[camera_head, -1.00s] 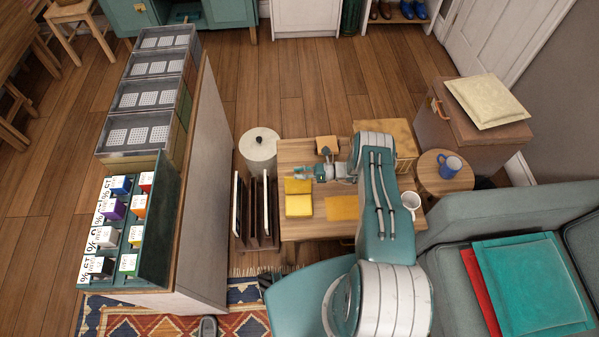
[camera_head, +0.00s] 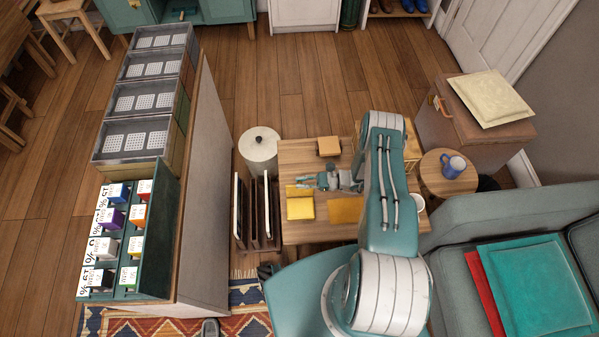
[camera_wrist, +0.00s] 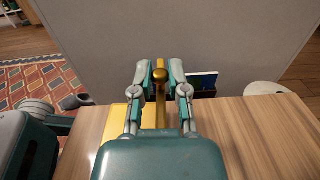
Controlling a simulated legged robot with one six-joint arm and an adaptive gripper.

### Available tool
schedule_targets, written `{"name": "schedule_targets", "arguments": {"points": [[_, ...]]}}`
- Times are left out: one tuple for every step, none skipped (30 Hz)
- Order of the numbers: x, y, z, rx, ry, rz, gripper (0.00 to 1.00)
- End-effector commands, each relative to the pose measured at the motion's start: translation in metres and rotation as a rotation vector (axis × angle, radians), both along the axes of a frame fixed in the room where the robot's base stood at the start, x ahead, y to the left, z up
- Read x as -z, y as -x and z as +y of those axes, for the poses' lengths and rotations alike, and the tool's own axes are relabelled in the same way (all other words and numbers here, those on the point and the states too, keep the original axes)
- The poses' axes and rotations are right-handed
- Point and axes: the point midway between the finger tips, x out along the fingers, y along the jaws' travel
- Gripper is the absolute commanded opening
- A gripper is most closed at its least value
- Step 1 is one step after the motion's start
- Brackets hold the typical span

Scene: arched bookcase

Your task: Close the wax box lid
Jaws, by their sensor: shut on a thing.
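The yellow wax box (camera_head: 300,209) sits at the left side of the low wooden table. Its yellow lid (camera_head: 297,191) shows along the box's far edge, partly behind my gripper (camera_head: 314,183). The lid's exact angle is hard to tell. A gold surface (camera_wrist: 118,114) also shows left of the fingers; I cannot tell which thing it is.
A flat yellow piece (camera_head: 346,210) and a tan block (camera_head: 328,146) lie on the table (camera_head: 297,158). A white mug (camera_head: 419,203) is partly hidden by my arm. A rack (camera_head: 259,240) and white canister (camera_head: 260,149) stand left, before the bookcase panel (camera_head: 206,190).

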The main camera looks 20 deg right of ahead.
Motion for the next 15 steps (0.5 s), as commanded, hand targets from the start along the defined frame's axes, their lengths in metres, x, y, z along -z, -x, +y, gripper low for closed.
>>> {"name": "schedule_targets", "arguments": {"points": [[0.0, 0.007, 0.001, 0.001, 0.008, -0.036, 0.0], [0.0, 0.011, 0.002, 0.001, 0.015, -0.063, 0.0], [0.0, 0.016, 0.003, 0.002, 0.023, -0.099, 0.0], [0.0, 0.019, 0.003, 0.002, 0.03, -0.129, 0.0], [0.0, 0.022, 0.004, 0.002, 0.036, -0.156, 0.0], [0.001, 0.026, 0.005, 0.001, 0.045, -0.193, 0.0], [0.002, 0.029, 0.005, 0.001, 0.052, -0.221, 0.0], [0.002, 0.032, 0.006, 0.001, 0.059, -0.249, 0.0], [0.003, 0.035, 0.007, 0.001, 0.067, -0.285, 0.0], [0.004, 0.038, 0.008, 0.001, 0.074, -0.312, 0.0], [0.005, 0.041, 0.008, 0.0, 0.08, -0.341, 0.0], [0.006, 0.045, 0.009, 0.0, 0.089, -0.378, 0.0], [0.008, 0.047, 0.01, 0.0, 0.095, -0.405, 0.0], [0.009, 0.05, 0.011, 0.001, 0.102, -0.433, 0.0], [0.01, 0.053, 0.011, 0.001, 0.11, -0.47, 0.0]]}}
